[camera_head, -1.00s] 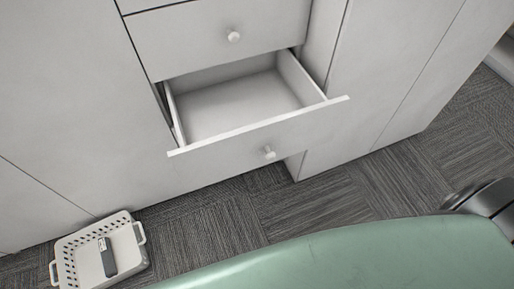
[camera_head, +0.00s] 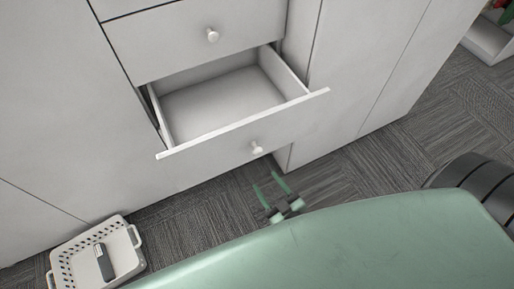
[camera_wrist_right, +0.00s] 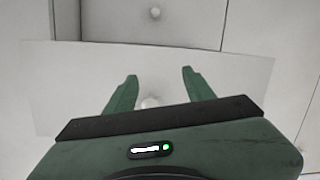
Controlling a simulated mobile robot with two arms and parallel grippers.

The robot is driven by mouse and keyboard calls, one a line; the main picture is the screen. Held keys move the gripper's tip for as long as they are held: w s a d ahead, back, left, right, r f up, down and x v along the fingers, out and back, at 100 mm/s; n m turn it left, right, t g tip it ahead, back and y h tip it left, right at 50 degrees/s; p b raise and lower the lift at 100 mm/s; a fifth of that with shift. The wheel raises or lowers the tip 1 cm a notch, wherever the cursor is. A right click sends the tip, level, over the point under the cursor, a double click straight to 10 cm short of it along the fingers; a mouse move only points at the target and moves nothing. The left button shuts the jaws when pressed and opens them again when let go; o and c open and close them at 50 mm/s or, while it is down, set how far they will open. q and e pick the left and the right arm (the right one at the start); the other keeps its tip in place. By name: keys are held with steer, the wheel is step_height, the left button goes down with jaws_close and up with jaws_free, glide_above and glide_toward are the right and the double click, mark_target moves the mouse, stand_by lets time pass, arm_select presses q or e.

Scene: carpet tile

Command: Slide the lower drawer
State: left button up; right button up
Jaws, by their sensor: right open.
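The lower drawer (camera_head: 240,137) is white and pulled out, its inside empty. Its round knob (camera_head: 257,147) is on the middle of its front. My right gripper (camera_head: 270,186) is open and empty, low in front of the drawer and apart from the knob. In the right wrist view the drawer front (camera_wrist_right: 60,75) faces my gripper (camera_wrist_right: 155,80), and the lower knob (camera_wrist_right: 150,102) shows between the green fingers. My left gripper is not in view.
A shut upper drawer with a knob (camera_head: 212,34) is above the open one. A white basket (camera_head: 72,258) holding a dark and grey object (camera_head: 104,262) stands on the carpet at the lower left.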

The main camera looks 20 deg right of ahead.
steer(key=t, duration=0.2)
glide_toward(259, 154)
steer(key=w, duration=0.4)
steer(key=shift+h, duration=0.3)
steer(key=w, duration=0.4)
steer(key=w+p, duration=0.1)
steer(key=w, duration=0.2)
steer(key=shift+a+r, duration=0.1)
steer(key=shift+a, duration=0.3)
jaws_close()
